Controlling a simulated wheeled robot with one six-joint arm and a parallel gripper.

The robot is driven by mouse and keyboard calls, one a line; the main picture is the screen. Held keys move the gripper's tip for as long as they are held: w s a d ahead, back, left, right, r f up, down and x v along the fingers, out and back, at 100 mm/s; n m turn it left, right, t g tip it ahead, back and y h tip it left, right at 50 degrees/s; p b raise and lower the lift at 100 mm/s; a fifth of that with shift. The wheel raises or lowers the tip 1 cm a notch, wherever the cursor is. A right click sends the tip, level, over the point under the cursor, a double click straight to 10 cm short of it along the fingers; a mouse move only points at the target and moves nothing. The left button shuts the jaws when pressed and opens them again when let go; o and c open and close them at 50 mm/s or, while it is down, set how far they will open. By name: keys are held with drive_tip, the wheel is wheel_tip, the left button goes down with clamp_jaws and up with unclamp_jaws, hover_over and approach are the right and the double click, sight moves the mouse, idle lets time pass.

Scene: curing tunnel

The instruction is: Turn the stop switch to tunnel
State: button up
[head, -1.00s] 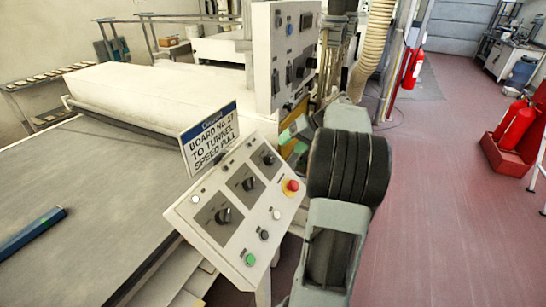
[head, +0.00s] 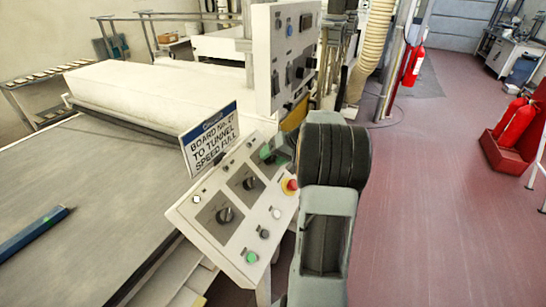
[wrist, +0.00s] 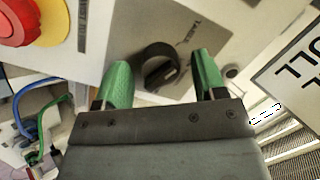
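A sloping white control panel (head: 190,213) carries black rotary knobs on grey plates. In the head view my gripper (head: 273,152) is at the panel's far upper end, hiding the knob there. In the wrist view that knob, a black rotary switch (wrist: 160,68) on a grey plate, sits between my two green fingertips. My gripper (wrist: 162,78) is open, with a gap on each side of the knob. Lettering beside the knob is turned and hard to read. A sign (head: 212,140) behind the panel reads "BOARD No. 27 TO TUNNEL SPEED FULL".
A red stop button on a yellow collar (head: 290,185) is close to my arm; it also shows in the wrist view (wrist: 18,22). Two more knobs (head: 225,215) (head: 249,183) and several small buttons are on the panel. A taller control box (head: 263,60) stands behind.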

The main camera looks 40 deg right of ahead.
drive_tip(key=c, duration=0.9)
drive_tip(key=shift+o, duration=0.2)
drive_tip(key=m, duration=0.4)
drive_tip(key=shift+s+m+t+b, duration=0.1)
drive_tip(key=shift+m+t+b, duration=0.2)
drive_tip(key=shift+m+b, duration=0.1)
drive_tip(key=m, duration=0.4)
drive_tip(key=shift+f+m+t, duration=0.1)
drive_tip(key=shift+m+t, duration=0.2)
drive_tip(key=m+p, duration=0.1)
drive_tip(key=m, duration=0.3)
drive_tip(key=shift+s+m+t, duration=0.15)
drive_tip(key=shift+m+t, duration=0.25)
drive_tip(key=shift+f+m+p, duration=0.1)
drive_tip(key=shift+m+p, duration=0.7)
drive_tip(key=shift+m, duration=1.2)
drive_tip(key=shift+m+t+h, duration=0.3)
